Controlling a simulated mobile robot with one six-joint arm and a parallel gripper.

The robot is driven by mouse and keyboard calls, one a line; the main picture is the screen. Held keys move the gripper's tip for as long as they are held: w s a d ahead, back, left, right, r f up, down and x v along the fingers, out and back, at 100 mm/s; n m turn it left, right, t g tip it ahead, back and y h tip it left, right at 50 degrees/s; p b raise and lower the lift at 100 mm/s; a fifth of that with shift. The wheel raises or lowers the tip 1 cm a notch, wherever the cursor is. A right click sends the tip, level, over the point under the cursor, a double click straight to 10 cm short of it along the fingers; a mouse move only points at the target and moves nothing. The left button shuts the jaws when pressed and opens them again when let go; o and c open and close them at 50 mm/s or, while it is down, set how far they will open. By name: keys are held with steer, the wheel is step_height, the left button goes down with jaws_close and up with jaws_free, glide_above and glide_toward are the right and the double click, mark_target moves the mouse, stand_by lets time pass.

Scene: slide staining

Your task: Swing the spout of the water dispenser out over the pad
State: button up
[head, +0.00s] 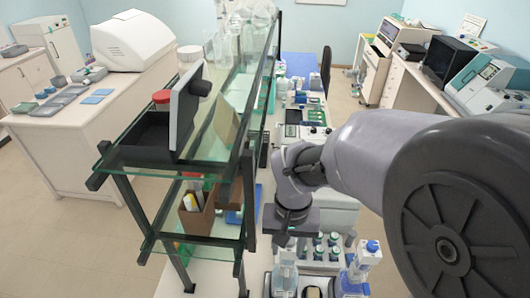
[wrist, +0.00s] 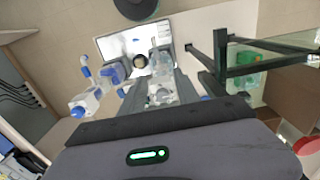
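My gripper (head: 292,238) points down above the bench in the head view. In the wrist view its two grey fingers (wrist: 160,88) stand apart, and clear bottles (wrist: 162,62) show beyond and between them. A clear bottle with a blue cap (head: 366,258), which looks like the water dispenser, stands right of the gripper, apart from it. In the wrist view two blue-and-clear bottles (wrist: 85,103) are at the left; which one is the dispenser I cannot tell. A small beige, dark-edged piece (head: 313,292) may be the pad. The spout's direction is unclear.
A glass shelf rack (head: 215,150) with dark posts stands close left of the gripper. A white tray (wrist: 112,44) lies under the items.

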steer(key=b, duration=0.1)
glide_above(286, 283)
step_height(286, 283, down, 8)
steer(key=r, duration=0.1)
step_height(286, 283, down, 10)
steer(key=shift+d+r, duration=0.1)
steer(key=shift+d, duration=0.05)
steer(key=shift+f, duration=0.4)
jaws_close()
steer(key=shift+r, duration=0.1)
stand_by(0.6)
